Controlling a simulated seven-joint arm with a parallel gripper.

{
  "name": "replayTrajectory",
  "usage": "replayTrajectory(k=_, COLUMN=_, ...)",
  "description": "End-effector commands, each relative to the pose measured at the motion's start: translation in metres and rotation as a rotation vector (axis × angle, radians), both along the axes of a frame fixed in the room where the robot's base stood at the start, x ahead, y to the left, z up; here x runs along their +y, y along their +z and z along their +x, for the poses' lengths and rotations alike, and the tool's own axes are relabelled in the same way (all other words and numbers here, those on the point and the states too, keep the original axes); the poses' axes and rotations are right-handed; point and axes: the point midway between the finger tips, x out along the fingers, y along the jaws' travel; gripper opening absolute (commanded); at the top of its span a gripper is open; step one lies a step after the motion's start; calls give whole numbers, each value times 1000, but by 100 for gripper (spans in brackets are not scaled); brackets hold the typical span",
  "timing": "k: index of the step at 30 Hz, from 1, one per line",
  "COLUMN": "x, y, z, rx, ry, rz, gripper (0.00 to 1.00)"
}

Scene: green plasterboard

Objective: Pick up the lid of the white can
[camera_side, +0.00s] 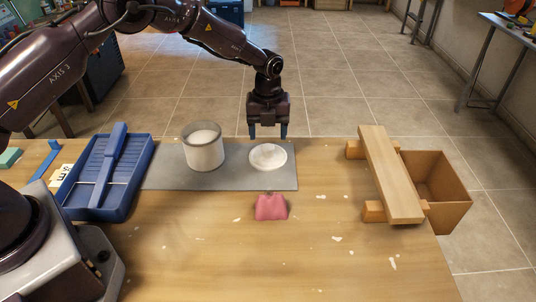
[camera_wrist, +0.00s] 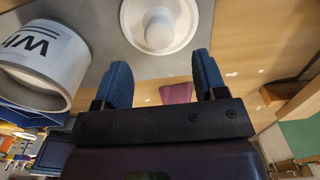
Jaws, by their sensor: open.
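The round white lid (camera_side: 267,157) with a raised knob lies on the grey mat (camera_side: 225,180). The white can (camera_side: 204,150) stands to its left on the same mat, its top open. In the wrist view the lid (camera_wrist: 160,22) is at the top centre, and the can (camera_wrist: 42,62), with dark lettering, is at the left. My gripper (camera_side: 268,133) points down, open and empty, just behind and above the lid in the side view. In the wrist view its two blue fingertips (camera_wrist: 162,75) are apart, with the lid beyond them.
A blue tray (camera_side: 85,190) with a blue bar across it is at the left. A pink object (camera_side: 271,207) lies in front of the mat. A wooden plank (camera_side: 390,175) on blocks and a brown open box (camera_side: 440,185) are at the right. The table's front middle is mostly clear.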

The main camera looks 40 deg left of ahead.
Motion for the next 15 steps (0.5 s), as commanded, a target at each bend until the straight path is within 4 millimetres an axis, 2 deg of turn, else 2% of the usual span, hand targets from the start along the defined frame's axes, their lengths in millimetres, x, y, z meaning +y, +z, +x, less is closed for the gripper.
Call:
replayTrajectory(k=7, x=1, y=-20, z=1, rx=0, ry=2, rz=0, gripper=65)
replayTrajectory(k=15, x=4, y=-57, z=5, rx=0, ry=1, rz=0, gripper=65)
